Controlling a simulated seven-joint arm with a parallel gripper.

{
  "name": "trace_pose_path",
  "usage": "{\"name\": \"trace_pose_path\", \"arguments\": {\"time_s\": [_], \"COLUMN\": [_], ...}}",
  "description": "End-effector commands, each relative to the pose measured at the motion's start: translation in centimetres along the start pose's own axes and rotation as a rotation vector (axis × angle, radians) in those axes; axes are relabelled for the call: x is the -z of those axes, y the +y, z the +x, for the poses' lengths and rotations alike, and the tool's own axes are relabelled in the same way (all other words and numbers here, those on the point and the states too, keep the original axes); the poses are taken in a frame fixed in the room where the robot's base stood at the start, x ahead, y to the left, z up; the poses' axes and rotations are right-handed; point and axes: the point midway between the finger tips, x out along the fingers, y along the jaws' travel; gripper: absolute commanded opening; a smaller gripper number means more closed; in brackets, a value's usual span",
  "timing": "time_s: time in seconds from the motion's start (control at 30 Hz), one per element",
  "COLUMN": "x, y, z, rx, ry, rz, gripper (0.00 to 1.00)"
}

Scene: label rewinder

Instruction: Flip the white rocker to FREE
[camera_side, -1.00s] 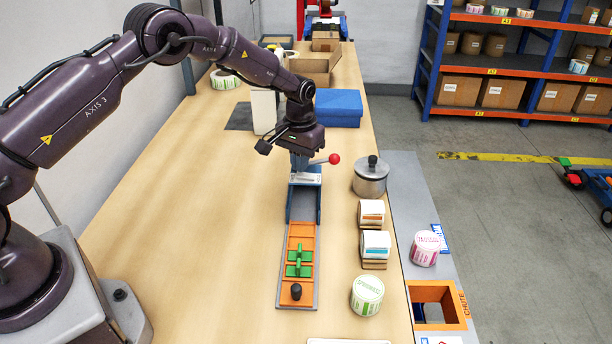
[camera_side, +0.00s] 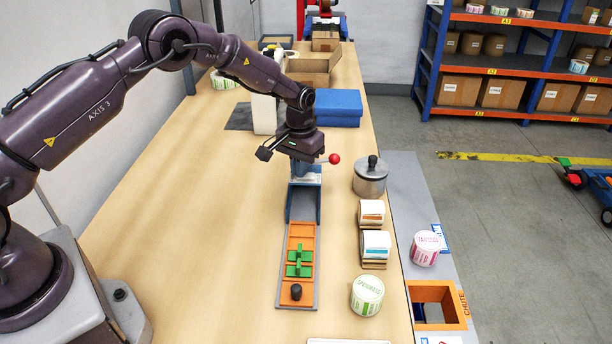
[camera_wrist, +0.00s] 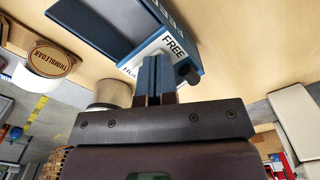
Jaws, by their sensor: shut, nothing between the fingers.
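The blue rewinder unit (camera_side: 304,204) stands on the table with a pale label plate on top. In the wrist view its white label (camera_wrist: 174,46) reads FREE, and other lettering beside it is partly covered. My gripper (camera_wrist: 155,66) is shut and empty, its fingertips over the plate by the FREE label. In the side view the gripper head hides most of the fingers. I cannot make out the white rocker or which way it is tilted; the fingers cover that part of the plate. I cannot tell whether they touch it.
A red-knobbed lever (camera_side: 334,159) sticks out right of the unit. An orange tray (camera_side: 301,242) with green pieces and a black knob lies in front. A metal pot (camera_side: 370,177), label rolls (camera_side: 367,295) and an orange chute frame (camera_side: 460,318) are to the right. The table at left is clear.

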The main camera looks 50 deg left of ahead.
Motion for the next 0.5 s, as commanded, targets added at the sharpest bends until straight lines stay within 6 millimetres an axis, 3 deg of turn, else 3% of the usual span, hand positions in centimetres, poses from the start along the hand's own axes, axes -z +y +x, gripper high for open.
{"name": "trace_pose_path", "arguments": {"time_s": [0.23, 0.5], "x": [0.0, 0.0], "y": [0.0, 0.0], "z": [-0.2, -2.4], "rx": [-0.001, -0.001], "ry": [0.001, 0.002], "rz": [0.0, 0.0], "gripper": [0.0, 0.0]}}
